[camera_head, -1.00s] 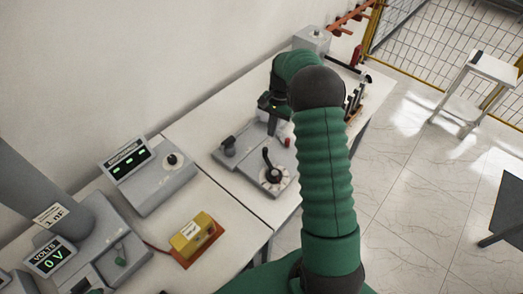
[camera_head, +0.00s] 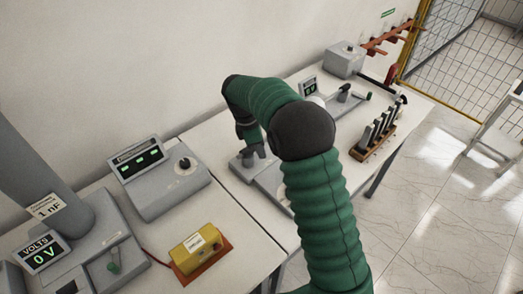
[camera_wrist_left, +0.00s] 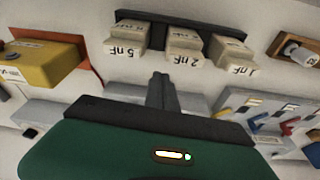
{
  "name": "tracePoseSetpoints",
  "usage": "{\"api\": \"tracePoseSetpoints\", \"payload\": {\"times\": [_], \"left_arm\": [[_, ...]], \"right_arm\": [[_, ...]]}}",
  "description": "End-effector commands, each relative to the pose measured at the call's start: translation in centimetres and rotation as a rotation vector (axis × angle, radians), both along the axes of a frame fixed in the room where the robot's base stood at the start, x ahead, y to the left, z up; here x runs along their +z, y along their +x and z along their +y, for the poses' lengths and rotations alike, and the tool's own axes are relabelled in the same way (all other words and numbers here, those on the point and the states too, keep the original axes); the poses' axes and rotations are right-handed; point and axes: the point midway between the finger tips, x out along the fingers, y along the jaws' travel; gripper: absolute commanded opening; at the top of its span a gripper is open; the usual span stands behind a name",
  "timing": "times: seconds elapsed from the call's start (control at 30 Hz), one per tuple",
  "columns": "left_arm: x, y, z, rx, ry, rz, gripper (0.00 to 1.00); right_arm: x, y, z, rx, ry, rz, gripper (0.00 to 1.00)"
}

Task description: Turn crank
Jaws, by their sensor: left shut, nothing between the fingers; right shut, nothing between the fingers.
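A low grey base plate (camera_head: 268,186) lies on the white table in the head view, partly covered by my right arm. The crank with the black handle is hidden behind that green arm. My right gripper (camera_head: 254,156) points down at the left part of the base plate. It is shut with nothing seen in it; whether it touches the plate or the small post there cannot be told. My left gripper (camera_wrist_left: 161,84) shows only in the left wrist view, shut and empty, below the grey blocks labelled 5 nF, 2 nF and 1 nF (camera_wrist_left: 184,50).
A grey console (camera_head: 160,185) with green digits and a knob stands left of the right gripper. A yellow block (camera_head: 196,248) sits on a red-brown base in front. A wooden rack (camera_head: 377,138) stands right of my arm, and a grey box (camera_head: 343,60) at the back.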

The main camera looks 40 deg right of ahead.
Motion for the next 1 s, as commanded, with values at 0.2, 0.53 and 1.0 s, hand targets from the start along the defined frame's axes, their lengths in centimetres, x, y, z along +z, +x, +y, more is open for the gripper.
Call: {"api": "tracePoseSetpoints", "payload": {"times": [0.2, 0.53, 1.0], "left_arm": [[0.5, 0.0, 0.0, -0.001, 0.0, 0.0, 0.0], [1.7, 0.0, 0.0, 0.0, 0.0, 0.0, 0.0], [2.4, 0.0, 0.0, -0.001, 0.0, 0.0, 0.0]], "right_arm": [[-4.6, -0.7, -0.9, -0.002, -0.001, 0.005, 0.0], [-6.2, -2.6, -4.3, -0.005, -0.002, -0.001, 0.0], [-6.1, -2.9, -5.3, -0.031, -0.002, -0.001, 0.0]]}}
